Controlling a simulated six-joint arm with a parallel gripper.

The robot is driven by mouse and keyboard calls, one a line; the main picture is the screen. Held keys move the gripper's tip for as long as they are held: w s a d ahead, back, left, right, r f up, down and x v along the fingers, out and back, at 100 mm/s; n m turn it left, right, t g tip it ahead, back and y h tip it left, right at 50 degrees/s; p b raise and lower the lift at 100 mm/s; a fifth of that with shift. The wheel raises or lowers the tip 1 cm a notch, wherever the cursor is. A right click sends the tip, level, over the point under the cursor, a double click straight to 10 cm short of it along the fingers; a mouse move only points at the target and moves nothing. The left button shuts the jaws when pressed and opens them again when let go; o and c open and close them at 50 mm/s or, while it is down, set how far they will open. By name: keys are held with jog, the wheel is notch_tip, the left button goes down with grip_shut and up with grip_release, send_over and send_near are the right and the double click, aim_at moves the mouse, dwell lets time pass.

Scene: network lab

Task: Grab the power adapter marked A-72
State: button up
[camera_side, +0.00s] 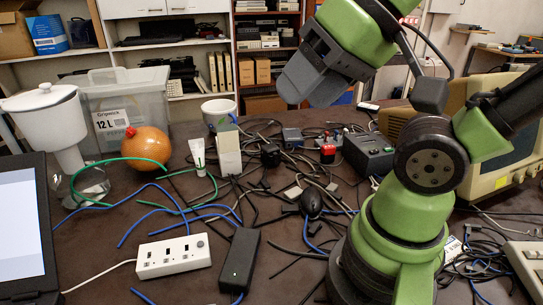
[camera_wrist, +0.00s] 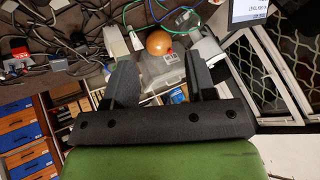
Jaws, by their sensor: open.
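I can read no A-72 mark in either view, so I cannot tell which adapter carries it. Candidates in the side view are a long black power brick (camera_side: 240,259) at the front, a pale upright adapter (camera_side: 228,153), a small black adapter (camera_side: 270,155) and a dark box (camera_side: 368,153) at the back right. A small red-topped block (camera_side: 328,153) stands left of that box. My gripper (camera_side: 292,92) is high above the table's back, apart from everything. In the wrist view my gripper (camera_wrist: 160,64) is open, with nothing between its fingers.
Tangled cables (camera_side: 300,185) cover the middle of the table. A white power strip (camera_side: 173,256) lies left of the black brick. A beige monitor (camera_side: 495,145) stands right.

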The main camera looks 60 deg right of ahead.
jog(key=shift+o, duration=0.2)
jog(key=o, duration=0.4)
jog(key=shift+o, duration=0.2)
jog(key=m+g+h, duration=0.2)
jog(key=g+h, duration=0.1)
jog(key=h, duration=0.1)
send_over(271, 148)
jog(key=s, duration=0.2)
jog(key=f, duration=1.3)
jog(key=a+f, duration=0.1)
jog(key=f, duration=0.6)
jog(key=shift+w+f, duration=0.15)
jog(key=shift+f, duration=0.05)
jog(key=x, duration=0.4)
jog(key=shift+d+f, duration=0.2)
jog(key=shift+s+a+f+x, duration=0.1)
jog(key=shift+s+x, duration=0.1)
jog(key=shift+x, duration=0.8)
jog(key=shift+s+a+f+x, duration=0.1)
jog(key=shift+s+x, duration=0.1)
jog(key=shift+x, duration=0.8)
jog(key=shift+s+a+f+x, duration=0.1)
jog(key=shift+s+x, duration=0.05)
jog(key=shift+x, duration=0.85)
